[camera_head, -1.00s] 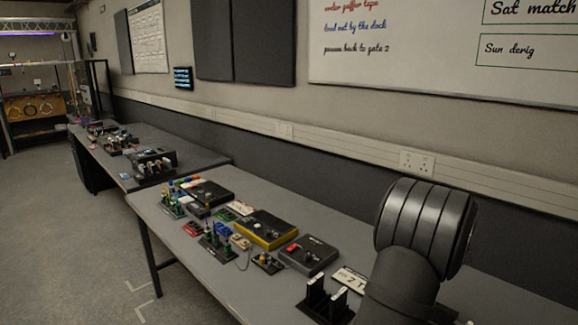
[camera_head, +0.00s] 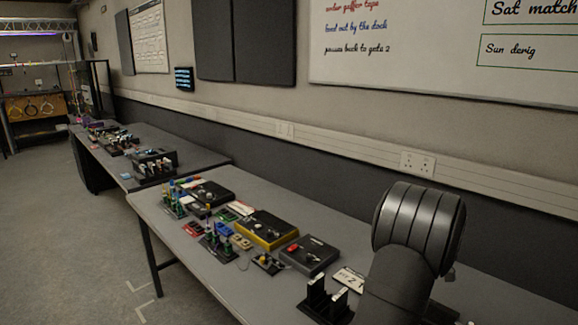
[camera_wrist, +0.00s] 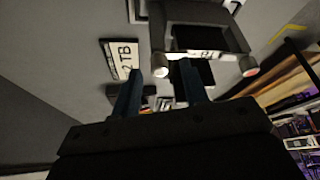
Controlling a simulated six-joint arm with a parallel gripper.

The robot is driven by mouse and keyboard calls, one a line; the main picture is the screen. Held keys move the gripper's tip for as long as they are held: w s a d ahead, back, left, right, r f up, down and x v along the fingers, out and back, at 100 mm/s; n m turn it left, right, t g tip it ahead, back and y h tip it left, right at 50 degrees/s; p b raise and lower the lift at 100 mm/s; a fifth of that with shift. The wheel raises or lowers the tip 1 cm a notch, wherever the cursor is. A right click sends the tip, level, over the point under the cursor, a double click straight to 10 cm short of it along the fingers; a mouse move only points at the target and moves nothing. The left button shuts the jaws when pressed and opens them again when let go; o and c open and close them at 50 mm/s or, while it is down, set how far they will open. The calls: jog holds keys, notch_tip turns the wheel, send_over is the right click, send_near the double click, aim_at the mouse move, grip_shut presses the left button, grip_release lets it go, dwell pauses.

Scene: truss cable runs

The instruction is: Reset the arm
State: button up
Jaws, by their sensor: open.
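My gripper (camera_wrist: 162,78) shows in the wrist view as two dark blue fingers, apart, with nothing seen held between them. Past the fingertips is a black two-post holder (camera_wrist: 200,14) with pale tips. A white card marked "2 TB" (camera_wrist: 122,58) lies to the left of it. In the head view my black arm stands at the right over the near table (camera_head: 230,296), and the gripper itself does not show. There the black holder (camera_head: 325,303) and the card (camera_head: 349,279) are just left of the arm.
A dark grey box (camera_head: 309,256), a yellow-edged box (camera_head: 266,230) and a black box (camera_head: 208,192) sit along the near table among small coloured parts. A second table (camera_head: 112,170) with more gear stands beyond. The wall runs behind both tables. Floor at left is clear.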

jog(key=v, duration=1.7)
jog(key=x, duration=1.7)
jog(key=shift+f, duration=0.1)
jog(key=shift+a+f+m, duration=0.1)
jog(key=shift+f+m, duration=0.05)
jog(key=shift+m, duration=0.15)
jog(key=shift+m+t, duration=0.3)
jog(key=shift+m, duration=0.2)
jog(key=m+h, duration=0.1)
jog(key=m, duration=0.1)
jog(key=shift+m+t, duration=0.3)
jog(key=shift+t, duration=0.1)
jog(key=m+h, duration=0.1)
jog(key=m, duration=0.3)
jog(key=shift+s+a+t, duration=0.1)
jog(key=shift+a+t, duration=0.05)
jog(key=shift+t, duration=0.25)
jog(key=m+h, duration=0.2)
jog(key=m, duration=0.2)
jog(key=shift+a+m, duration=0.1)
jog(key=shift+m, duration=0.2)
jog(key=shift+m+h, duration=0.9)
jog(key=shift+m, duration=1.1)
